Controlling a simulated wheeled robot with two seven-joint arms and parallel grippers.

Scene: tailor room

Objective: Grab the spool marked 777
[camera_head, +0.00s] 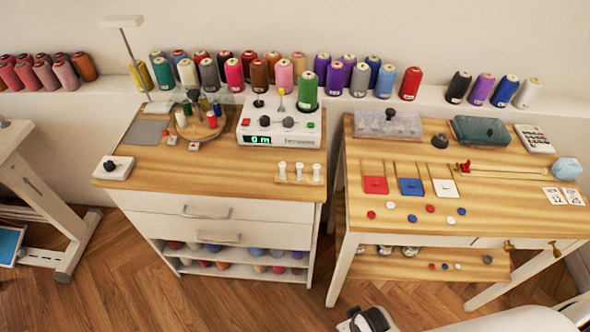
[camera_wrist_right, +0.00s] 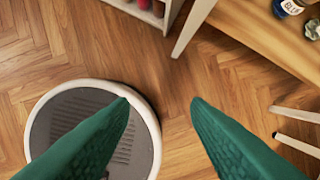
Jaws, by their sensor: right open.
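Many thread spools stand upright in a row on the wall ledge, among them a red spool (camera_head: 410,83), a black spool (camera_head: 456,87), a purple spool (camera_head: 481,89) and a blue spool (camera_head: 505,91). Their labels are too small to read, so I cannot tell which is marked 777. A green spool (camera_head: 308,91) stands on the white winding machine (camera_head: 262,119). My right gripper (camera_wrist_right: 160,108) is open and empty above the floor, its green fingers wide apart, low and away from the ledge spools. My left gripper is not in view.
A wooden-topped cabinet (camera_head: 170,170) stands at left, with spools on its lower shelves. The wooden floor (camera_head: 215,300) in front is clear.

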